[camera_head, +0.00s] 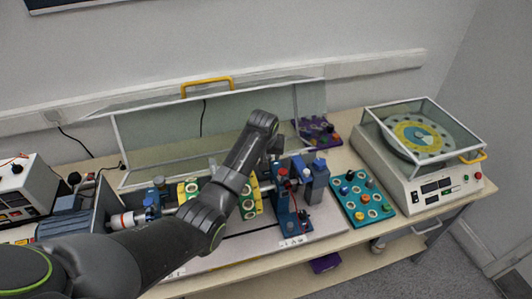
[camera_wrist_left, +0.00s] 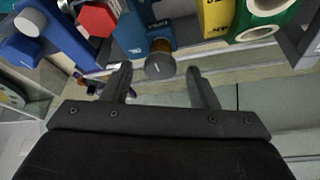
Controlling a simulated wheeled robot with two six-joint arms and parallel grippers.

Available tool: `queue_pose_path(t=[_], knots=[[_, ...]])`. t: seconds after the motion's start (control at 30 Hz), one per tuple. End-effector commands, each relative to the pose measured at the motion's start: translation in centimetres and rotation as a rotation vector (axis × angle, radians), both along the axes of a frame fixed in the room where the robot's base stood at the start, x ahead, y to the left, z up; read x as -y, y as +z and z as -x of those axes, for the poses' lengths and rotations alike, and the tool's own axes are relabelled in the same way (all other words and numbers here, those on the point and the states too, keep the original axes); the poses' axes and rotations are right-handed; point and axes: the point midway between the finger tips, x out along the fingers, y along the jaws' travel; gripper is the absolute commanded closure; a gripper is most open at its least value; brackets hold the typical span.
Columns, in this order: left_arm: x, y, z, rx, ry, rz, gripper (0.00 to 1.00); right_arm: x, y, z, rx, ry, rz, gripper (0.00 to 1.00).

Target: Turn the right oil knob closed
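In the left wrist view, a round knob (camera_wrist_left: 160,62) with a dark rim and a brownish face sits at the end of a blue block (camera_wrist_left: 154,14); it appears to be the right oil knob. My left gripper (camera_wrist_left: 160,76) is open, with one finger on each side of the knob and a gap to both. I cannot tell whether the fingertips reach fully around it. In the head view, my left gripper (camera_head: 275,146) is behind the blue bearing stand (camera_head: 290,208), and the knob is hidden there. My right gripper is in neither view.
Yellow-green rings (camera_head: 249,198) are left of the stand. A raised clear cover (camera_head: 150,137) stands behind. A teal tray (camera_head: 362,197) and turntable unit (camera_head: 408,180) are right.

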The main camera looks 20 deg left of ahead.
Motion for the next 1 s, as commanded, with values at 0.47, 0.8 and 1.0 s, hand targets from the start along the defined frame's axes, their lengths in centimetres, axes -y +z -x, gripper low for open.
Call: queue_pose_path(t=[0.47,0.8,1.0], knots=[[0.00,0.02,-0.03,0.001,0.005,0.000,0.91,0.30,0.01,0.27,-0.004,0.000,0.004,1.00],[0.16,0.04,-0.11,0.001,0.131,-0.001,0.91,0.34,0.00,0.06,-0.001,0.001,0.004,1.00],[0.36,0.06,-0.19,0.001,0.297,0.000,0.91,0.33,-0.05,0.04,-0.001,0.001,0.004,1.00]])
